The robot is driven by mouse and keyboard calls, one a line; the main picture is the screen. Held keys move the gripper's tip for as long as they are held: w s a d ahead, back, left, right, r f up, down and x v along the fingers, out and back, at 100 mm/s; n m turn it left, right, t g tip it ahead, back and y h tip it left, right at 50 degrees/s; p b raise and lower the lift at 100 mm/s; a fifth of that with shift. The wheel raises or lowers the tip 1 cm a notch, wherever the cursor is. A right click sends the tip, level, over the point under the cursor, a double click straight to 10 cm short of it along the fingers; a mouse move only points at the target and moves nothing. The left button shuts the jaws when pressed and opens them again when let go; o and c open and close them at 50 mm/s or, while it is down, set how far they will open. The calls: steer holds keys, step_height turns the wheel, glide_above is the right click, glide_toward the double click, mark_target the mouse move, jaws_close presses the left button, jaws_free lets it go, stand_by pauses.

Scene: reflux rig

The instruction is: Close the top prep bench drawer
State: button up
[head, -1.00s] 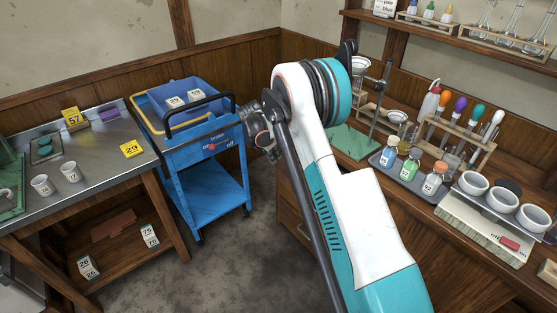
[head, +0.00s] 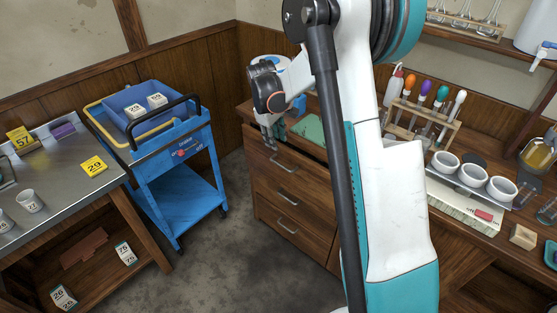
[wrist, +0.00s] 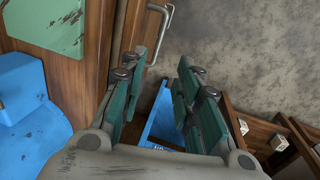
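The wooden prep bench has a stack of drawers with metal handles. The top drawer (head: 262,157) has its handle (head: 284,167) just below my gripper (head: 272,132). A dark strip shows behind the top edge of the drawer front, so it looks slightly open; my arm hides its right end. In the wrist view my gripper (wrist: 158,75) is open, with green-padded fingers apart and nothing between them. The handle (wrist: 158,35) shows beyond the fingertips. The left finger lies over the wooden bench and drawer area; whether it touches is unclear.
A green mat (head: 312,130) lies on the bench top. A blue cart (head: 180,165) stands left of the drawers, with bare floor between. A metal-topped table (head: 60,185) is at far left. Racks, white bowls (head: 472,175) and a scale crowd the bench's right side.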

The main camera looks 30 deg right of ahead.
steer(key=b, duration=0.5)
glide_toward(282, 166)
steer(key=f, duration=0.2)
steer(key=d+f, duration=0.1)
steer(key=f, duration=0.2)
steer(key=w+f, duration=0.1)
steer(key=f, duration=0.1)
steer(key=shift+d+f, duration=0.15)
steer(key=shift+f, duration=0.2)
steer(key=shift+s, duration=0.1)
jaws_close()
